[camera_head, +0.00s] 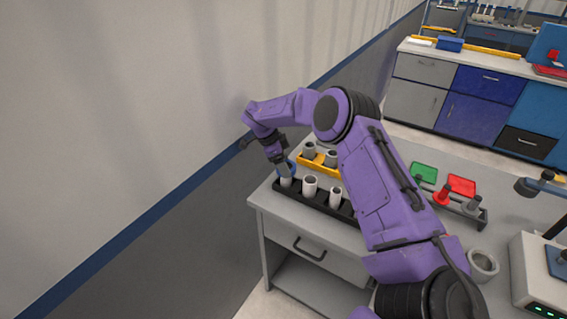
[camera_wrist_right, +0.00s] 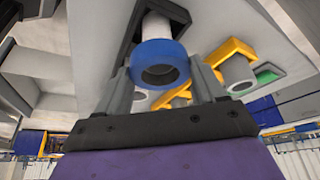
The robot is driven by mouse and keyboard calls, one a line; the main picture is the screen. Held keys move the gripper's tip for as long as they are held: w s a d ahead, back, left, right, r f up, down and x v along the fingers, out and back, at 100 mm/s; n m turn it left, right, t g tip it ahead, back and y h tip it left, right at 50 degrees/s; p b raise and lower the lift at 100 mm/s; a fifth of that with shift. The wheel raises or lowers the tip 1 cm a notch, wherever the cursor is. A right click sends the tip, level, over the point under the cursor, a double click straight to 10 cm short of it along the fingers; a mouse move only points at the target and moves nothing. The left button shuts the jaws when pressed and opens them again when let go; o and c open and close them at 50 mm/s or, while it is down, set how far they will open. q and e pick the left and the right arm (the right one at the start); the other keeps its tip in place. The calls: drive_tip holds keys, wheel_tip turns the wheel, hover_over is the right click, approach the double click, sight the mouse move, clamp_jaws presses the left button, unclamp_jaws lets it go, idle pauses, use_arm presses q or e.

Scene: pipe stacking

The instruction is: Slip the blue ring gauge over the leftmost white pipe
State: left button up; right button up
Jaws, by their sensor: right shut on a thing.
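The leftmost white pipe (camera_head: 287,182) stands in the left end of a black rack (camera_head: 318,201), by the table's left edge. My right gripper (camera_head: 285,168) is directly above it, pointing down. It is shut on the blue ring gauge (camera_head: 291,166), mostly hidden by the fingers in the head view. In the right wrist view the blue ring (camera_wrist_right: 160,52) sits between the two fingers (camera_wrist_right: 160,76). The white pipe (camera_wrist_right: 157,27) shows directly beyond the ring, in line with it. I cannot tell whether the ring is around the pipe's end or just over it. My left gripper is not in view.
Two more white pipes (camera_head: 309,187) stand in the black rack. A yellow rack (camera_head: 321,168) with grey pipes is close behind. Green (camera_head: 423,172) and red (camera_head: 461,186) trays lie farther right. A grey cup (camera_head: 483,263) stands near a boxy device (camera_head: 540,275). A wall (camera_head: 180,190) is left.

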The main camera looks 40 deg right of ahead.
drive_tip(key=shift+f, duration=0.35)
idle(0.3)
drive_tip(key=o, duration=1.2)
drive_tip(key=shift+r, duration=0.1)
drive_tip(key=shift+r+b, duration=0.3)
drive_tip(key=shift+r, duration=0.05)
drive_tip(key=s+a+r+b, duration=0.1)
drive_tip(key=s+a+r, duration=0.2)
drive_tip(key=r, duration=0.1)
drive_tip(key=s+a+r+b, duration=0.1)
drive_tip(key=s+a+r, duration=0.2)
drive_tip(key=s+r, duration=0.1)
drive_tip(key=s+a+r+b, duration=0.2)
drive_tip(key=s+a+r, duration=0.1)
drive_tip(key=r, duration=0.1)
drive_tip(key=shift+s, duration=0.4)
